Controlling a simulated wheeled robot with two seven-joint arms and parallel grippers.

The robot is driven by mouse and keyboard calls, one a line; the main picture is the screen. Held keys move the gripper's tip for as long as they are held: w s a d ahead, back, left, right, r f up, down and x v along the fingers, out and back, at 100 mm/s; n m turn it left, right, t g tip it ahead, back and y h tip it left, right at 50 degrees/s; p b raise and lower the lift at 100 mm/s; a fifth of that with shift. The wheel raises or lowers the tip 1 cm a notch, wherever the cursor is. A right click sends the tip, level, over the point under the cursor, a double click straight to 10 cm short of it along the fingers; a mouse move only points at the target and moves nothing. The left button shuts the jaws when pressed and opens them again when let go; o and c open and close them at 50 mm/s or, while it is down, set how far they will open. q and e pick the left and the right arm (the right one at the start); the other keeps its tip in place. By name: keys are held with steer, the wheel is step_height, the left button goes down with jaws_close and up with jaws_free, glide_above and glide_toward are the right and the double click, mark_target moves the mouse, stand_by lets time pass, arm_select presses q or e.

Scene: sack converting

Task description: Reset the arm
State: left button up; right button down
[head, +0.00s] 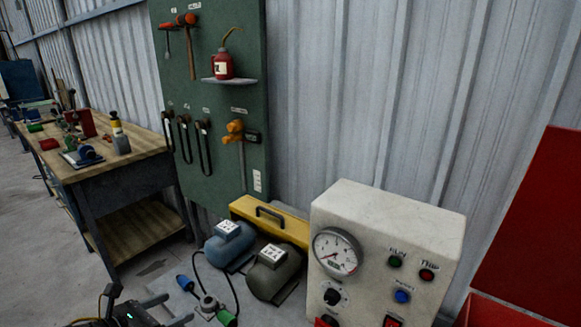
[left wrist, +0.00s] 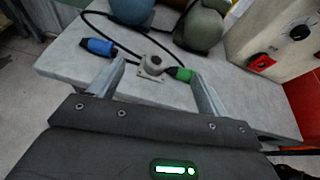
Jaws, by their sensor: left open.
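My left gripper (head: 168,309) comes in at the bottom left of the head view. Its two fingers are apart and empty. In the left wrist view the open gripper (left wrist: 158,85) points at a pale bench top (left wrist: 75,62). A small grey fitting (left wrist: 153,64) lies there, seen between the fingers, with a blue connector (left wrist: 98,47) on one side and a green connector (left wrist: 181,74) on the other. I cannot tell how far the fingertips are above the bench. My right gripper is not in view.
A blue motor (head: 229,243) and a dark green motor (head: 274,272) stand behind the fitting, before a yellow toolbox (head: 262,222). A white control box (head: 385,225) with a gauge stands right. A red panel (head: 535,230) is far right, a wooden workbench (head: 125,165) left.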

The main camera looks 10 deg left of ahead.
arm_select(q)
steer(key=s+d+f+m+g+y, duration=0.35)
steer(key=s+f+m, duration=0.6)
steer(key=m, duration=0.75)
steer(key=s+d+f+m+g+y, duration=0.4)
steer(key=s+f+m, duration=0.3)
steer(key=s+m, duration=0.75)
step_height(320, 180, down, 27)
steer(key=m+g+h, duration=0.2)
steer(key=s+a+f+g, duration=0.1)
steer(key=s+a+f, duration=0.2)
steer(key=s+f, duration=1.1)
steer(key=shift+s+f+y, duration=0.35)
steer(key=shift+s+f, duration=0.05)
steer(key=shift+s, duration=0.5)
steer(key=shift+c, duration=0.2)
